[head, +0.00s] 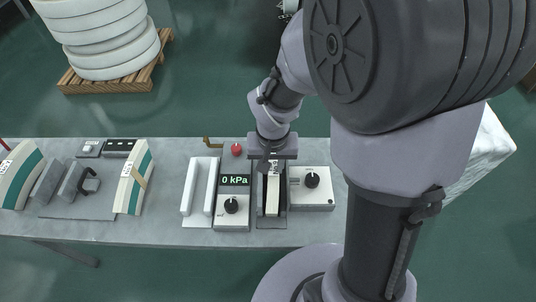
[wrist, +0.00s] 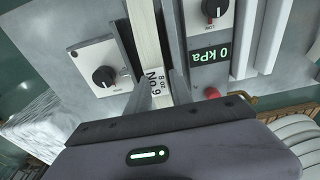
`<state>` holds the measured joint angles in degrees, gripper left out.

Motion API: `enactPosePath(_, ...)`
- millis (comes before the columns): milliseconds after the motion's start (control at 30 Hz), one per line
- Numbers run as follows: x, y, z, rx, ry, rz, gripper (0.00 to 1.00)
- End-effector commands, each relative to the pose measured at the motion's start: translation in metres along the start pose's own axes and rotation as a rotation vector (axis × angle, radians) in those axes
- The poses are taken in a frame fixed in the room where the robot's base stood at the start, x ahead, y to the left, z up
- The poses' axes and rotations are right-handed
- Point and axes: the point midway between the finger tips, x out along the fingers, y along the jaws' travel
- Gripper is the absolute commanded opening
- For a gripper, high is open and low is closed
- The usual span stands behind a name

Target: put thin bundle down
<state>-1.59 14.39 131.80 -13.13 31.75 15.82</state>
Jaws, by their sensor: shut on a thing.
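The thin bundle, a narrow cream strip (head: 272,196), lies lengthwise in a dark channel (head: 261,218) between two control boxes. In the wrist view the thin bundle (wrist: 144,28) runs between the channel walls, with a printed "oz" and "No" label at its near end. My gripper (head: 270,168) is above the far end of the channel, pointing down. In the wrist view my gripper's fingers (wrist: 160,92) are shut on the labelled end of the bundle. I cannot tell whether the underside of the bundle touches the channel floor.
A box with a "0 kPa" display (head: 235,181) and black knob stands left of the channel; another knob box (head: 312,189) stands right. A red button (head: 237,149) is behind. White bars (head: 200,187) and a teal-striped thick bundle (head: 134,181) lie farther left on the grey table (head: 170,225).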

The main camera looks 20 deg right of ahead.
Motion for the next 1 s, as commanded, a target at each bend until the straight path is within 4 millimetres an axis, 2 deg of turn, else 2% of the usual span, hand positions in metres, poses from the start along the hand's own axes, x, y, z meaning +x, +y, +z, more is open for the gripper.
enactPosePath(333,0.003,0.000,0.000,0.000,0.002,-0.001,0.00)
enactPosePath(367,0.002,0.000,0.000,0.000,0.001,0.000,0.33)
enactPosePath(433,0.002,0.000,0.000,0.000,0.001,0.000,0.47)
enactPosePath(467,0.002,0.000,0.000,0.000,0.001,0.000,0.49)
enactPosePath(767,-0.001,0.000,0.000,0.000,0.001,0.000,0.49)
enactPosePath(867,-0.018,0.000,-0.002,0.001,0.003,-0.001,0.49)
enactPosePath(1000,-0.062,0.000,-0.002,0.000,0.006,-0.002,0.49)
